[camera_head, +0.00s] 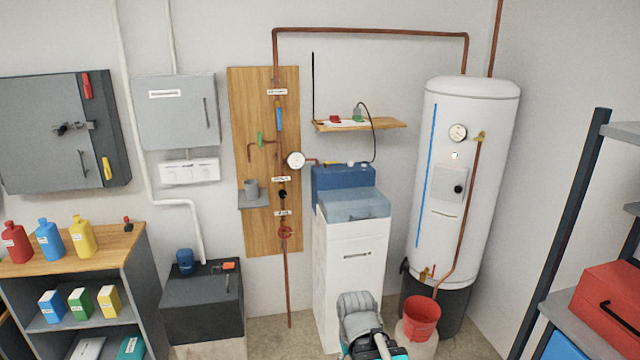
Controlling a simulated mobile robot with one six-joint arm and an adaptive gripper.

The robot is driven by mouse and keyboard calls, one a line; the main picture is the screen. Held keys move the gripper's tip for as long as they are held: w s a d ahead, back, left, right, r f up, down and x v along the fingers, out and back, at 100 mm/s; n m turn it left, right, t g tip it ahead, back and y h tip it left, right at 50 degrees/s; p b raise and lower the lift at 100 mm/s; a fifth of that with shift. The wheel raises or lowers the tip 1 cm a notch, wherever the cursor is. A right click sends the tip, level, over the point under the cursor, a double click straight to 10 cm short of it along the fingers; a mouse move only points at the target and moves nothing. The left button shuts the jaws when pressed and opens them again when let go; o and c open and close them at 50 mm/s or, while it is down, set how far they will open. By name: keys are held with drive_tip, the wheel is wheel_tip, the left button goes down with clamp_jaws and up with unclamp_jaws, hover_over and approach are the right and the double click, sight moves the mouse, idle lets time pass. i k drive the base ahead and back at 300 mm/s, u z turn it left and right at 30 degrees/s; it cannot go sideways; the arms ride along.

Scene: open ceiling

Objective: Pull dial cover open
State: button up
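No part is plainly marked as the dial cover. A light grey rectangular panel (447,183) sits on the front of the white water tank (465,115), with a black knob (459,188) at its right side. A round white gauge (458,132) is higher on the tank. Left of the tank, a white cabinet (352,270) has a blue-grey, see-through-looking lid (354,204) that appears down, in front of a blue top part (342,178). Part of my arm shows at the bottom centre, in front of the cabinet. No gripper fingers can be made out.
A copper pipe (463,230) runs down the tank's front right. A dark shelf rack with a red toolbox (610,303) is at the right. A wooden wall shelf (385,125) hangs above the cabinet.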

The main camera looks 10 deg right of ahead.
sight(448, 185)
drive_tip(key=z, duration=0.5)
drive_tip(key=i, duration=1.25)
drive_tip(key=z, duration=0.6)
